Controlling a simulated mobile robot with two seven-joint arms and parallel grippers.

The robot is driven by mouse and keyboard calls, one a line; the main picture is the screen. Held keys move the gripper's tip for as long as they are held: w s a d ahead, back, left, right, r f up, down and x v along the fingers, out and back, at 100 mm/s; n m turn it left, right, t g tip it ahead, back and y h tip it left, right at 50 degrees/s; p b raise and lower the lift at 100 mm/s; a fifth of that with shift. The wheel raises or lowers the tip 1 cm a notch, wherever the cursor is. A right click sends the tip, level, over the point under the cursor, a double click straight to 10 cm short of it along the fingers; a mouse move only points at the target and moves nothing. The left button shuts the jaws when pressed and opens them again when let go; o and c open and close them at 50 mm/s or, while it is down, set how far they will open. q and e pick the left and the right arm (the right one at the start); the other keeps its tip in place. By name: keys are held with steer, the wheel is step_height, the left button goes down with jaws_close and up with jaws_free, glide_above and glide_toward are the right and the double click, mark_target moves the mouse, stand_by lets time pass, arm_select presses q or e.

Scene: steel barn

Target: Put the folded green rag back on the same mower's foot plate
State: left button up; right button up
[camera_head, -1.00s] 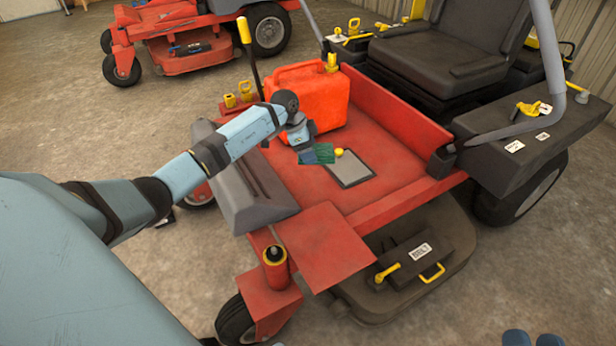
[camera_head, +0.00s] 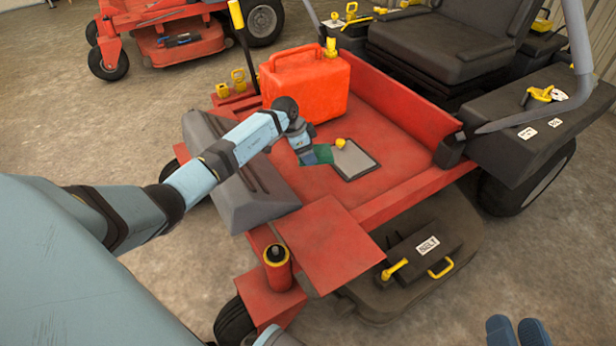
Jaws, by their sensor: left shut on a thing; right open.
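The folded green rag (camera_head: 323,154) is at my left gripper (camera_head: 311,157), over the red foot plate (camera_head: 376,142) of the near mower. My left gripper is shut on it, pointing down from the left. The gripper hides part of the rag, and I cannot tell whether the rag touches the plate. Its right edge is close beside a dark-edged grey pad (camera_head: 354,163) with a yellow knob on the plate. My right gripper (camera_head: 517,331) shows only its blue-grey fingertips at the bottom right edge, apart and empty, away from the mower deck.
A red fuel can (camera_head: 305,88) stands on the plate behind my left gripper. A grey ramp-shaped block (camera_head: 240,200) lies under my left forearm. The black seat (camera_head: 450,45) and side console (camera_head: 540,115) bound the back right. A second red mower (camera_head: 180,38) stands behind.

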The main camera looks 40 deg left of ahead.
mark_target(312, 178)
arm_select(q)
step_height(312, 178, down, 4)
steer(key=shift+r+b, duration=0.1)
steer(key=shift+b, duration=0.4)
steer(key=shift+f, duration=0.45)
step_height(312, 178, down, 4)
steer(key=shift+r+b, duration=0.2)
steer(key=shift+b, duration=0.9)
steer(key=shift+f, duration=0.25)
steer(key=shift+r, duration=0.1)
arm_select(e)
steer(key=f, duration=0.1)
steer(key=f+n, duration=0.1)
steer(key=f, duration=0.1)
steer(key=shift+w+d, duration=0.2)
steer(key=shift+w, duration=0.2)
arm_select(q)
steer(key=o, duration=1)
steer(key=shift+c, duration=0.2)
arm_select(e)
steer(key=shift+g, duration=0.3)
